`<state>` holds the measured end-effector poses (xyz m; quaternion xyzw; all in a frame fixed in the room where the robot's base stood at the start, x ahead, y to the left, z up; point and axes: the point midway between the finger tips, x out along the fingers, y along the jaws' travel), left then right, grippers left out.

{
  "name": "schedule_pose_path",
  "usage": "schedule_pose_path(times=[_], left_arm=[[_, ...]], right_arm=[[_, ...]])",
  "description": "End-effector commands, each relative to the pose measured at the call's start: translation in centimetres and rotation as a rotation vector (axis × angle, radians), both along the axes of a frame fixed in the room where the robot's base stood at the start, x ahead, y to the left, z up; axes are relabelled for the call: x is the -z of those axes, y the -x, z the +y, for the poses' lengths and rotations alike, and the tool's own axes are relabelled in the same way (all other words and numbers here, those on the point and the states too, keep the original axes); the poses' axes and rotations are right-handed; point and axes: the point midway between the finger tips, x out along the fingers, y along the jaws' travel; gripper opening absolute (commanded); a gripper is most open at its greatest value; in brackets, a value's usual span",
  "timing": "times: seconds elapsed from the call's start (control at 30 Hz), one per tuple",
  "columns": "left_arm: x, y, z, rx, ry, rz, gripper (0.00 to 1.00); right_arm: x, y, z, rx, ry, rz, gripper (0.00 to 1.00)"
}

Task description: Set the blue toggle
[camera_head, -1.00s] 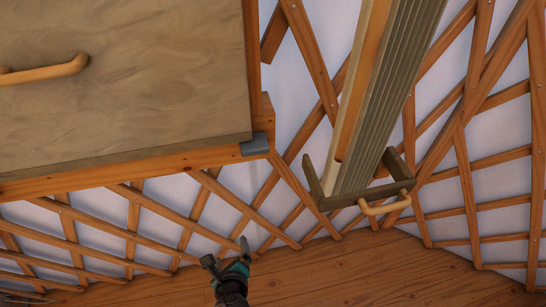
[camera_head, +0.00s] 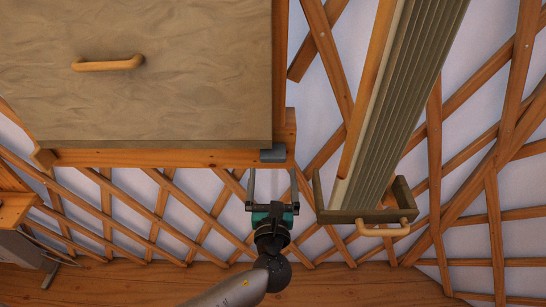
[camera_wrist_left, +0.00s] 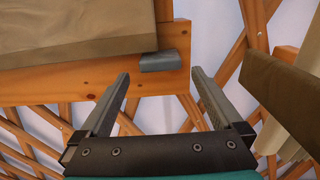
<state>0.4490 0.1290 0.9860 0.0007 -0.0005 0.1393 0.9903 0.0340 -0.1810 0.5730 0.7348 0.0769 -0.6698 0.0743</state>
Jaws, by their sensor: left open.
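A small blue-grey block, apparently the blue toggle (camera_head: 273,155), sits at the lower right corner of the wooden cabinet's frame. It also shows in the left wrist view (camera_wrist_left: 165,60), just beyond the fingertips and roughly between their lines. My left gripper (camera_head: 272,172) is open and empty below the block, its two fingers pointing up at it. In the left wrist view the open fingers (camera_wrist_left: 158,73) stand on either side with a clear gap. Whether a fingertip touches the cabinet frame I cannot tell. My right gripper is not in view.
The cabinet (camera_head: 150,70) has a light wooden handle (camera_head: 108,63). A bundle of long slats (camera_head: 400,100) in a bracket with a handle (camera_head: 383,228) hangs close to the right of my gripper. Lattice wall lies behind. A wooden shelf (camera_head: 15,208) is at the left edge.

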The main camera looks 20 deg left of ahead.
Motion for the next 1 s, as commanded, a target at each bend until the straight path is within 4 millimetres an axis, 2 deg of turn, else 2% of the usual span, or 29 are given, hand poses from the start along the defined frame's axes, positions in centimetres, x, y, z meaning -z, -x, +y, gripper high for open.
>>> schedule_pose_path(times=[0.1,0.3,0.5,0.77,1.0], left_arm=[[0.0,-2.4,0.7,-0.001,-0.001,-0.002,1.00],[0.1,-5.2,1.5,-0.001,0.000,0.000,1.00],[0.1,-6.3,1.9,0.000,0.002,0.002,1.00],[0.1,-6.4,1.9,0.000,0.002,0.001,1.00],[0.1,-6.4,1.9,0.000,0.002,0.001,0.75]], right_arm=[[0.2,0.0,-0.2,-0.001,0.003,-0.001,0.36],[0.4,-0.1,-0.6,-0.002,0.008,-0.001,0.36],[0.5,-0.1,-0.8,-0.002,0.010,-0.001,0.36],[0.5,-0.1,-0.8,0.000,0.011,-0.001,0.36],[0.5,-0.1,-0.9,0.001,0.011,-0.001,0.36]])
